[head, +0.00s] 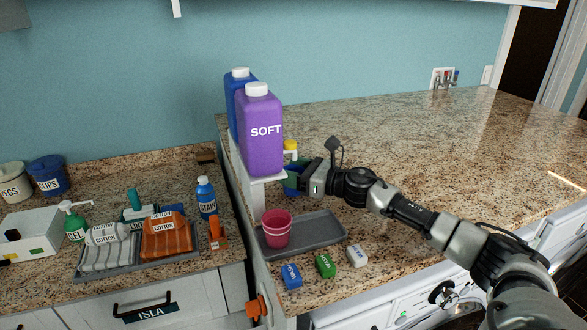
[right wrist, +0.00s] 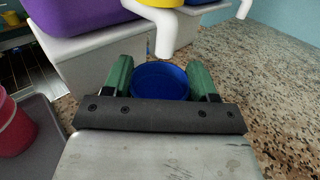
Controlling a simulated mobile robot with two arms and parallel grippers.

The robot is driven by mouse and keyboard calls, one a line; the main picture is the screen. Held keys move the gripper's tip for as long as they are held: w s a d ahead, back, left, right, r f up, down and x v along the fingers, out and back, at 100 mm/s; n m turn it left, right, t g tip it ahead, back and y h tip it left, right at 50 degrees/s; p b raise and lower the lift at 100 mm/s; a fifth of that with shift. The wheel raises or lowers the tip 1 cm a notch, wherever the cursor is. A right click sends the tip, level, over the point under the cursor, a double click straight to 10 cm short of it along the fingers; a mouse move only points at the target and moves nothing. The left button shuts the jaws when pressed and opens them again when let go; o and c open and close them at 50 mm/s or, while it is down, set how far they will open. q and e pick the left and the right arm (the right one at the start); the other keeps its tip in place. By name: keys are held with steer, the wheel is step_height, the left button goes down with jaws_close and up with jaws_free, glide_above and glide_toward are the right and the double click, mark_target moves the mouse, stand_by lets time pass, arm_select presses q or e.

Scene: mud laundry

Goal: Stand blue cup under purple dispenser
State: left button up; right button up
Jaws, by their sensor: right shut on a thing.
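The purple dispenser (head: 262,130), marked SOFT, stands on a white raised ledge at the middle of the head view; part of it shows at the top left of the right wrist view (right wrist: 75,14). My right gripper (head: 291,178) is just right of the ledge. It is shut on the blue cup (right wrist: 160,82), whose open rim shows between the green fingers in the right wrist view. The cup is mostly hidden in the head view. A white spout with a yellow collar (right wrist: 165,30) is close above the cup's far rim in the right wrist view. My left gripper is not in view.
A pink cup (head: 277,230) stands on a grey tray (head: 318,232) in front of the ledge. Blue, green and white labelled blocks lie before the tray. A blue dispenser (head: 238,76) stands behind the purple one. The counter at right (head: 420,140) is clear.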

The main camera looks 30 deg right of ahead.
steer(key=shift+f, duration=0.4)
steer(key=shift+s+d, duration=0.1)
steer(key=shift+f, duration=0.15)
steer(key=o, duration=0.4)
steer(key=shift+f, duration=0.1)
steer(key=o, duration=0.5)
